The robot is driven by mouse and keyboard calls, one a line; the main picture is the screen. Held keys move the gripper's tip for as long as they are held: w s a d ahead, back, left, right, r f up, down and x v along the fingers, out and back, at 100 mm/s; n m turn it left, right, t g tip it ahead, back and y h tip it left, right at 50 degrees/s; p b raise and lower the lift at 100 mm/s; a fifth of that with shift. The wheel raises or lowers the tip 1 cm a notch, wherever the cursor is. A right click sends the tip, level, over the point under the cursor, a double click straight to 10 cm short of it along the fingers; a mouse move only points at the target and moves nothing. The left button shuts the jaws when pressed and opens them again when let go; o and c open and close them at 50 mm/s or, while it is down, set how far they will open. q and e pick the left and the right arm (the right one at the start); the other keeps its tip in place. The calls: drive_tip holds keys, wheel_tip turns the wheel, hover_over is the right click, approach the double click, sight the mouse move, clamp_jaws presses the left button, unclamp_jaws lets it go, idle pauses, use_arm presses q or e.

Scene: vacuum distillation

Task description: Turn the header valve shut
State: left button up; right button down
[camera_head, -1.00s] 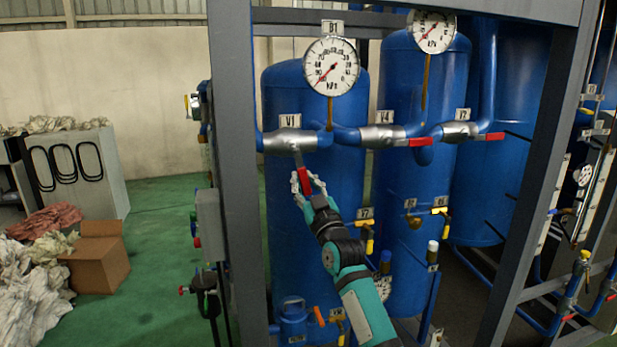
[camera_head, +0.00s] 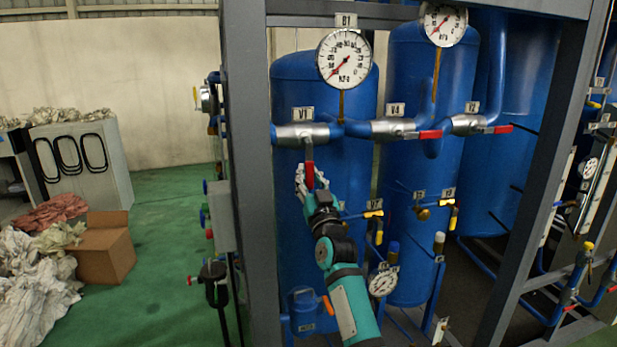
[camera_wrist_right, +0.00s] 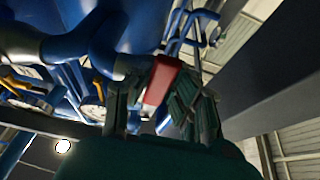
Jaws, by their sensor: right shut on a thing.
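The header pipe carries several silver valve bodies. The left one, labelled V1 (camera_head: 302,134), has a red-tipped lever hanging almost straight down. My right gripper (camera_head: 310,180) is shut on this red lever (camera_head: 309,173), just below the valve body. In the right wrist view the red grip (camera_wrist_right: 161,80) sits between the fingers of my right gripper (camera_wrist_right: 160,100). The valve labelled V4 (camera_head: 394,129) and the one to its right (camera_head: 467,124) have red levers lying along the pipe. My left gripper is not in view.
A grey frame post (camera_head: 248,180) stands just left of my right arm. Blue tanks (camera_head: 325,85) stand behind the header. A round gauge (camera_head: 344,58) is above. Smaller yellow-handled valves (camera_head: 374,213) are lower right. A cardboard box (camera_head: 103,247) lies on the green floor at left.

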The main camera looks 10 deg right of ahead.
drive_tip(key=c, duration=1.2)
unclamp_jaws()
drive_tip(key=shift+o, duration=0.2)
drive_tip(key=shift+s, duration=0.15)
drive_tip(key=v, duration=1.1)
drive_tip(key=shift+s+f, duration=0.25)
drive_tip(key=shift+s, duration=0.1)
drive_tip(key=shift+a, duration=0.1)
